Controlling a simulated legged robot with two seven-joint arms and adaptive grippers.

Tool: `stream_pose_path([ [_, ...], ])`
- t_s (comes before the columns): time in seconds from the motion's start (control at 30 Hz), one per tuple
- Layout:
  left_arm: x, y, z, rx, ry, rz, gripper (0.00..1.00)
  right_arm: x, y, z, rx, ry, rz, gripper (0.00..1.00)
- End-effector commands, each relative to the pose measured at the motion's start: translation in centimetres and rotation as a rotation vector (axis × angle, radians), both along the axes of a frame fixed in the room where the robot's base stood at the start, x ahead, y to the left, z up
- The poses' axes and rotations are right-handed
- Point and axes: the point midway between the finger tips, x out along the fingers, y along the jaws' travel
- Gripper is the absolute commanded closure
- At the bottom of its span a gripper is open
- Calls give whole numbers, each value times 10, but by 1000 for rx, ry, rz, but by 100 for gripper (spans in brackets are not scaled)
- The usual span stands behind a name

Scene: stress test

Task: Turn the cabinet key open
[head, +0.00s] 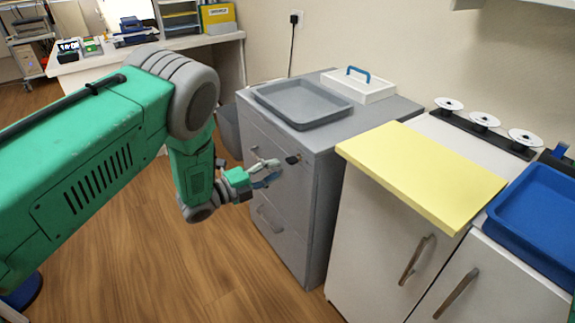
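The grey cabinet (318,190) stands in the middle, with drawer fronts facing left toward the floor. A small dark key or lock (293,159) sticks out near the upper right of its front. My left gripper (277,171) is just left of and slightly below this dark piece, close to the cabinet front. Its fingers look parted, with nothing visible between them. Whether a finger touches the key cannot be told. The key's exact shape and turn are too small to make out. My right gripper is not in view.
A grey tray (303,103) and a white box with a blue handle (358,87) sit on the cabinet top. At right, a yellow board (420,172) overhangs white cupboards, beside a blue tray (540,213). A desk (150,55) stands behind. Wooden floor is clear in front.

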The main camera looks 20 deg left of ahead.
Motion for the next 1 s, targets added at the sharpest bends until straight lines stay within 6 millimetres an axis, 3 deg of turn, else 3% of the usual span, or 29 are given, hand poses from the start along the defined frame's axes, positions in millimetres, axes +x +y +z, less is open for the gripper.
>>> stream_pose_path([
  [0.1,-19,16,-1,1,4,2,72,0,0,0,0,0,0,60],
  [0.3,-40,31,-2,1,3,0,72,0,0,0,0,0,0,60],
  [0.87,-45,35,-1,0,2,-1,72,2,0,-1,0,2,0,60],
  [1.0,-49,37,-11,-30,84,44,72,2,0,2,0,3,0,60],
])
